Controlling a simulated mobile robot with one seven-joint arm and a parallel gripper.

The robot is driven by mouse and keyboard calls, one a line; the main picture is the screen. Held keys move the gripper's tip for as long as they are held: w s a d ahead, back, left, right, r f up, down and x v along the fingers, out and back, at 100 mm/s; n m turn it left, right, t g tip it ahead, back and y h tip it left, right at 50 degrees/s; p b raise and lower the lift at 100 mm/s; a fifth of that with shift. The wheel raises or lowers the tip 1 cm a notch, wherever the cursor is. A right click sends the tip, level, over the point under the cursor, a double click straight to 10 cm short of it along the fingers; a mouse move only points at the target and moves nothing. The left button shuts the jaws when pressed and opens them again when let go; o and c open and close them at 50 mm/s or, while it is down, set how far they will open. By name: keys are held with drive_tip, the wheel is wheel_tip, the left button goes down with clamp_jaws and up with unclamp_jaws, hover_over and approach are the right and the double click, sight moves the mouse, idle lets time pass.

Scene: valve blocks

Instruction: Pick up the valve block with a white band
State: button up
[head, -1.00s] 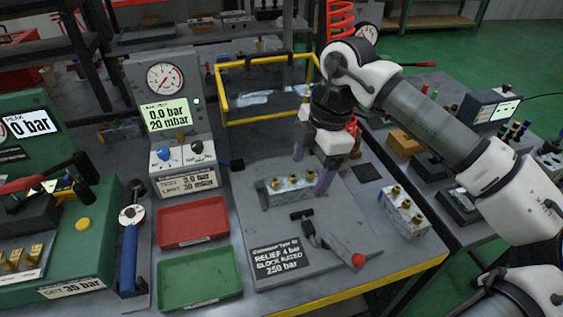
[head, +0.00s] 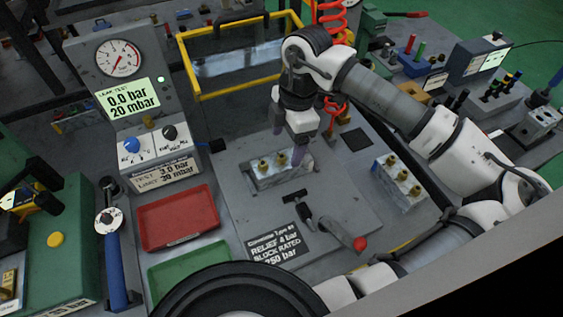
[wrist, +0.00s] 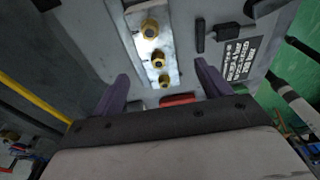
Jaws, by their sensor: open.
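One silvery valve block (head: 282,176) with brass fittings sits on the grey fixture plate (head: 325,205) in the middle of the bench. A second valve block (head: 397,183) with brass fittings stands to its right. I cannot make out a white band clearly on either. My gripper (head: 289,143) is open, with its purple fingers pointing down just above and behind the first block, partly covering it. In the wrist view, the block (wrist: 143,45) lies ahead of the open gripper (wrist: 162,75), its row of fittings running between the two finger lines. The fingers hold nothing.
A small clamp with a red-knobbed lever (head: 345,236) stands in front of the first block. Red (head: 180,218) and green (head: 190,265) trays lie to the left. A gauge panel (head: 125,100) and a yellow-railed enclosure (head: 240,60) stand behind.

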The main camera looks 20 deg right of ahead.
sight(282, 156)
drive_tip(key=shift+w+a+f+p, duration=0.15)
drive_tip(key=shift+f+p, duration=0.25)
drive_tip(key=shift+f, duration=0.55)
drive_tip(key=shift+s+a+f+p, duration=0.1)
drive_tip(key=shift+a+f+p, duration=0.25)
drive_tip(key=shift+f, duration=0.6)
drive_tip(key=shift+w+a+f+p, duration=0.1)
drive_tip(key=shift+f+p, duration=0.35)
drive_tip(key=shift+f, duration=0.5)
clamp_jaws()
drive_tip(key=shift+r, duration=0.1)
wheel_tip(282, 156, up, 20)
drive_tip(key=b, duration=0.3)
drive_tip(key=shift+b, duration=0.4)
